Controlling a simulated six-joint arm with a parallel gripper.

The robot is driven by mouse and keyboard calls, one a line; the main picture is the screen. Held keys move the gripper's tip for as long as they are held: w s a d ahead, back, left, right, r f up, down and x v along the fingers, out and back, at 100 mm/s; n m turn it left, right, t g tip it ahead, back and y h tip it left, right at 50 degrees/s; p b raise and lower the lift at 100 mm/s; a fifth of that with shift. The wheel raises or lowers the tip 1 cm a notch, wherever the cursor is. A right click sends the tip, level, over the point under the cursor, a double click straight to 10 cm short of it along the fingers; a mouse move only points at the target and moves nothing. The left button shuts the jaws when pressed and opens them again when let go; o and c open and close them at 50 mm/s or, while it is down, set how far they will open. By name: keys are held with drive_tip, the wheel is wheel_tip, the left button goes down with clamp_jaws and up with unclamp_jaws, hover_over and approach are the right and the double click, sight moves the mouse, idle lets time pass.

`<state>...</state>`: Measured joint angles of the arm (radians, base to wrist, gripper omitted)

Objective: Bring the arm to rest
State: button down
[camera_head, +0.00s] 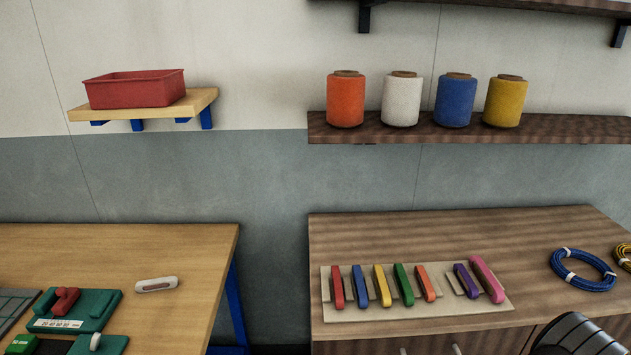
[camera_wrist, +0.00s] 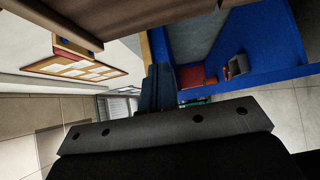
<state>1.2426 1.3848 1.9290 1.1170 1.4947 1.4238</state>
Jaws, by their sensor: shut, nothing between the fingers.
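My gripper (camera_wrist: 158,76) shows in the wrist view as dark fingers standing up from a wide dark body with bolt holes. The fingers are together and hold nothing. In the wrist view the room appears turned on its side. In the head view a black rounded part at the bottom right edge looks like part of my arm; the gripper itself does not show there.
A workbench (camera_head: 448,216) carries colored bars on a board (camera_head: 455,309) and a blue rope coil (camera_head: 583,270). A wooden table (camera_head: 190,250) at left holds green devices. Spools stand on a shelf (camera_head: 340,134); a red bin (camera_head: 135,90) sits on another.

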drive_tip(key=w+d+x, duration=0.1)
drive_tip(key=w+x, duration=0.1)
drive_tip(key=x, duration=1)
drive_tip(key=shift+d, duration=0.25)
drive_tip(key=shift+w, duration=0.1)
